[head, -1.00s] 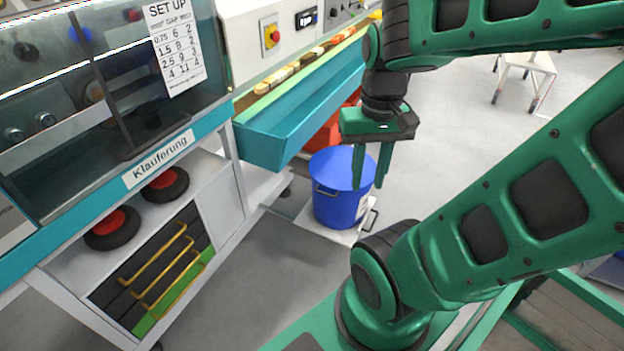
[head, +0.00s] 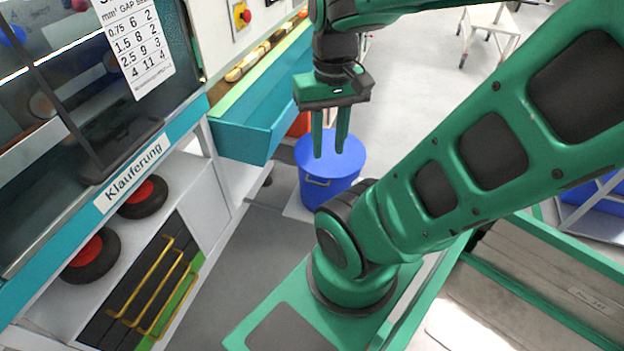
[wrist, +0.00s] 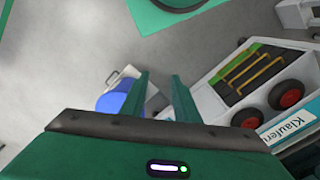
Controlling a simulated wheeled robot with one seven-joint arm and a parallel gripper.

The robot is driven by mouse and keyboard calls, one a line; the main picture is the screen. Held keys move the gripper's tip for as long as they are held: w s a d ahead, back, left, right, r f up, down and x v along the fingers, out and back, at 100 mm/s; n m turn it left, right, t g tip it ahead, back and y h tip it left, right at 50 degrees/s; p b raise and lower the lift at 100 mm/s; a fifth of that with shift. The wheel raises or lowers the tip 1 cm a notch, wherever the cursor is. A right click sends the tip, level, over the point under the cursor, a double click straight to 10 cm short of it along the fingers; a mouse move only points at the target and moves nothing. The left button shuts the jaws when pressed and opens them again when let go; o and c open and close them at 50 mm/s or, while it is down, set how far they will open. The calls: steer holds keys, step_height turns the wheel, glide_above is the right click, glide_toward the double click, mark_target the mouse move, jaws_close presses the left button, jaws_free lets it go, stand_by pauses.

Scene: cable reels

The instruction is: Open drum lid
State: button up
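In the wrist view the drum (wrist: 112,101) is partly hidden behind my gripper. My gripper (head: 330,156) points down with its two green fingers apart and nothing between them. In the head view the fingers overlap the lid, but the gripper looks to be above it; I cannot tell the exact gap. The fingers also show in the wrist view (wrist: 158,82).
A teal trough (head: 240,140) juts out behind and left of the drum. A white trolley (head: 490,30) stands far back. Grey floor (head: 420,70) is free behind the drum.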

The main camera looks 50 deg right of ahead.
steer(key=w+d+f+n+h, duration=0.1)
steer(key=w+d+f+n, duration=0.3)
steer(key=w+d+f, duration=0.45)
steer(key=w+d+f+n+h, duration=0.1)
steer(key=w+d+f+n, duration=0.2)
steer(key=w+d+f, duration=0.5)
steer(key=w+d+f+n, duration=0.1)
steer(key=f, duration=0.8)
steer(key=w+d+f+n, duration=0.1)
steer(key=f, duration=0.7)
steer(key=w+d+f+n, duration=0.1)
steer(key=w+f, duration=0.1)
steer(key=f, duration=0.7)
steer(key=shift+d+f+n+t, duration=0.3)
steer(key=shift+t, duration=0.1)
jaws_close()
